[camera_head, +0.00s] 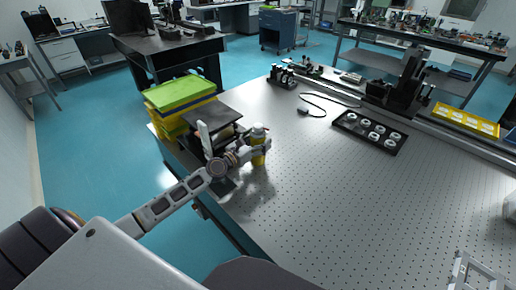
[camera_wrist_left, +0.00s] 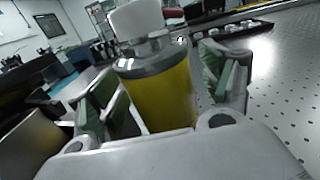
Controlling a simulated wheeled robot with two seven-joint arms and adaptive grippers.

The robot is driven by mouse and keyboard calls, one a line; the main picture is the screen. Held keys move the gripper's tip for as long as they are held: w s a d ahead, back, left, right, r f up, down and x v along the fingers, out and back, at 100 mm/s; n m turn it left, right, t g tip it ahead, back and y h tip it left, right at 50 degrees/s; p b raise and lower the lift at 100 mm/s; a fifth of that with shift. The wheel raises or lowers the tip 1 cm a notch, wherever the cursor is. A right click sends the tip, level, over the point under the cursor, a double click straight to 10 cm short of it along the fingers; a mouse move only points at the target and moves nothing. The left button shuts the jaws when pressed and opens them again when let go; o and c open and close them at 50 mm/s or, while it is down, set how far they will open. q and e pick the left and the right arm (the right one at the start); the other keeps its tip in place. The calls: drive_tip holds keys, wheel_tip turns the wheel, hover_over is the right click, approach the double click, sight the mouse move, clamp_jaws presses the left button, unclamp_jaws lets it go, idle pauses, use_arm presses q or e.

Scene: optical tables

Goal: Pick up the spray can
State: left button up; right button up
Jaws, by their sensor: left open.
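The spray can (camera_head: 258,157) is yellow with a grey shoulder and a whitish cap, upright on the near left part of the perforated optical table (camera_head: 300,215). My left gripper (camera_head: 256,150) reaches it from the left. In the left wrist view the can (camera_wrist_left: 160,98) stands between the two open fingers with green pads. A gap shows at the right finger; contact at the left finger is hard to tell. The lower part of the can is hidden behind the gripper body.
A yellow crate with a green top (camera_head: 180,92) and a dark flat plate on a stand (camera_head: 212,117) are close to my left gripper. A black tray with several white round parts (camera_head: 369,132) lies farther right. The table's middle is clear.

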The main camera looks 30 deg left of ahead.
use_arm(q)
drive_tip(key=shift+c, duration=0.2)
use_arm(e)
drive_tip(key=shift+a, duration=0.1)
use_arm(q)
drive_tip(key=c, duration=1.2)
use_arm(e)
drive_tip(key=shift+w, duration=0.3)
use_arm(q)
drive_tip(key=shift+r, duration=0.2)
drive_tip(key=shift+c, duration=0.2)
use_arm(e)
drive_tip(key=shift+r, duration=0.15)
